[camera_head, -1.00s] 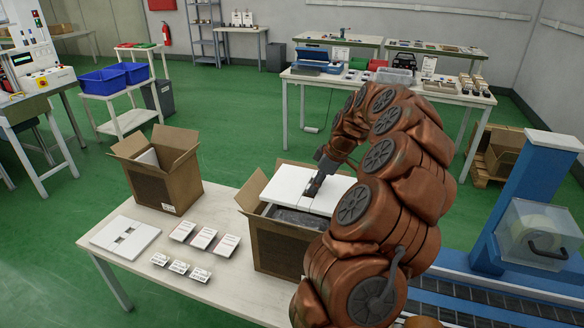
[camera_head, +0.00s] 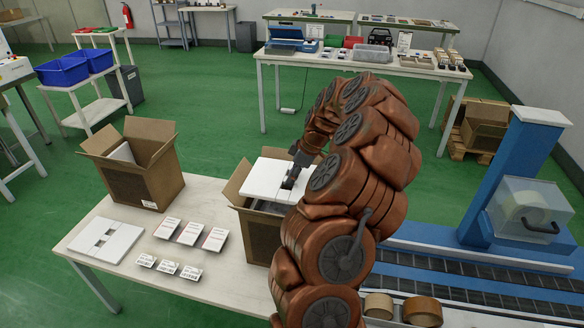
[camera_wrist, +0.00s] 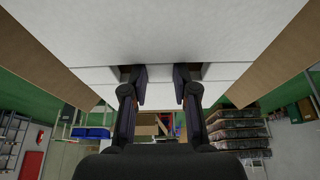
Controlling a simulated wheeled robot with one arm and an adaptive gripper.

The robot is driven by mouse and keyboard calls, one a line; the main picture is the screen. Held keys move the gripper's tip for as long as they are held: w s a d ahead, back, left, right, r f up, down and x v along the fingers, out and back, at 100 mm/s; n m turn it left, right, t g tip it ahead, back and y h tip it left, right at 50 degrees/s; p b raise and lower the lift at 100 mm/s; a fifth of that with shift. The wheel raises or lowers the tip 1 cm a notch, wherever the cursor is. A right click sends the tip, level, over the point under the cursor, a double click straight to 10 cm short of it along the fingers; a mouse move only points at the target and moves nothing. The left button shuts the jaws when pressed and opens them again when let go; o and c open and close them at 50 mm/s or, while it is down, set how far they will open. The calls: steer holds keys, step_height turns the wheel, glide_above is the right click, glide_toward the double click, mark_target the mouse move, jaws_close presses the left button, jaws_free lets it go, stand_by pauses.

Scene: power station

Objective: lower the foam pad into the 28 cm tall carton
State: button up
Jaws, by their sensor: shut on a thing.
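My gripper (camera_head: 291,180) is shut on a white foam pad (camera_head: 266,180), with its fingers in the pad's cutouts. The pad is held roughly level at the open mouth of the right-hand brown carton (camera_head: 259,238). A grey item shows inside that carton beneath the pad's front edge. In the wrist view, the foam pad (camera_wrist: 160,32) spans the top and the gripper fingers (camera_wrist: 160,73) hold it. Brown carton flaps (camera_wrist: 282,58) rise at both sides. How deep the pad sits in the carton is hard to tell, as my arm hides its right side.
A second open carton (camera_head: 132,186) with a white piece inside stands at the left. Another white pad (camera_head: 106,241), several cards (camera_head: 189,232) and labels lie on the table (camera_head: 215,282). A blue machine with a conveyor (camera_head: 465,268) stands at the right.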

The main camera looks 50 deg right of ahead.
step_height(320, 180, down, 7)
steer(key=shift+p, duration=1.1)
step_height(320, 180, down, 4)
steer(key=b, duration=0.4)
steer(key=shift+f, duration=0.2)
steer(key=o, duration=1)
steer(key=shift+r+b, duration=0.8)
steer(key=shift+r, duration=5)
step_height(320, 180, up, 10)
steer(key=shift+r, duration=0.25)
